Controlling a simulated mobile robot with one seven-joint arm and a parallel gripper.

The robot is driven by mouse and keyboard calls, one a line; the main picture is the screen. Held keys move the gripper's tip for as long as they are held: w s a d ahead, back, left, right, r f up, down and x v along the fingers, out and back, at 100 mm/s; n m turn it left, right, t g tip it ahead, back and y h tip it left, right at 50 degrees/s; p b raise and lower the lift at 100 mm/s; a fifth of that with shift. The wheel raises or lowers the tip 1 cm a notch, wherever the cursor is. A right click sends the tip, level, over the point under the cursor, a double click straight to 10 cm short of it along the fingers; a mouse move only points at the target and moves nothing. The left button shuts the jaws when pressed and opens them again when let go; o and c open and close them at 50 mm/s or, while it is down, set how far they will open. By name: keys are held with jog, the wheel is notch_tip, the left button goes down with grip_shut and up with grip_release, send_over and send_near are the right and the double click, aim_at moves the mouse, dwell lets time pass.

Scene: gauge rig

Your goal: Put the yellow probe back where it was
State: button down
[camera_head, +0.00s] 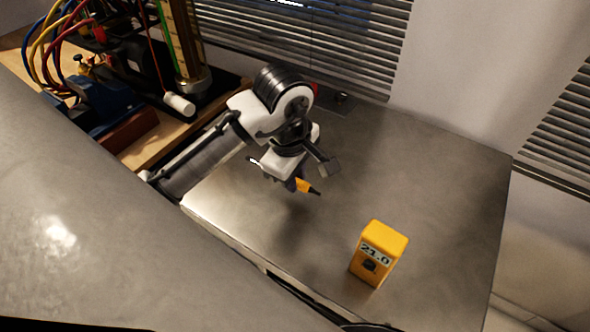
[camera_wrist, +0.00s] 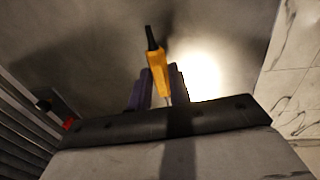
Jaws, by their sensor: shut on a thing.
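My gripper (camera_head: 291,184) is above the grey metal table (camera_head: 430,180) in the head view. It is shut on the yellow probe (camera_head: 306,187), which has a black end pointing down to the right. In the wrist view the probe (camera_wrist: 157,70) stands out between the two dark purple fingers (camera_wrist: 159,88), with its black end away from the gripper and a thin metal rod toward it. The probe appears clear of the tabletop, with a shadow below. A yellow gauge box (camera_head: 379,252) with a display reading 21.0 stands upright on the table, right of and nearer than the gripper.
A dark fixture with a small red part (camera_head: 316,90) sits at the table's back edge; the red part also shows in the wrist view (camera_wrist: 69,124). A rig with coloured cables (camera_head: 60,40) and a glass column stands at the upper left. The table's right side is clear.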

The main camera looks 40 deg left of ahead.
jog(key=shift+f, duration=1.85)
jog(key=c, duration=1.3)
grip_release()
jog(key=shift+f, duration=0.1)
notch_tip(320, 180, up, 12)
jog(key=s, duration=0.1)
jog(key=shift+s, duration=0.4)
jog(key=shift+d, duration=0.1)
